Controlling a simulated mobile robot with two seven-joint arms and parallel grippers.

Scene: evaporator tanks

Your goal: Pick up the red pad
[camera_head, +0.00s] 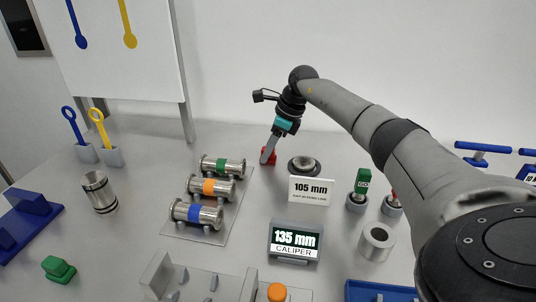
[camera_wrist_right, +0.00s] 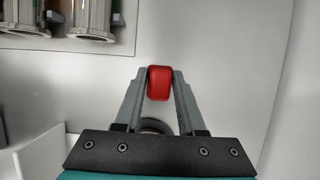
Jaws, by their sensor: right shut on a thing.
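The red pad (camera_head: 268,156) is a small red block at the back middle of the table, just right of the rack with the banded cylinders. My right gripper (camera_head: 269,152) reaches down to it from above. In the right wrist view the red pad (camera_wrist_right: 159,83) sits between the two fingertips of my right gripper (camera_wrist_right: 160,82), which are shut on its sides. I cannot tell whether the pad still touches the table. My left gripper is not in view.
A rack (camera_head: 223,233) of green, orange and blue banded cylinders stands left of the gripper. A round metal part (camera_head: 304,165) and a "105 mm" sign (camera_head: 311,190) stand close on the right. A caliper display (camera_head: 295,240) is nearer the front. A green block (camera_head: 58,269) lies front left.

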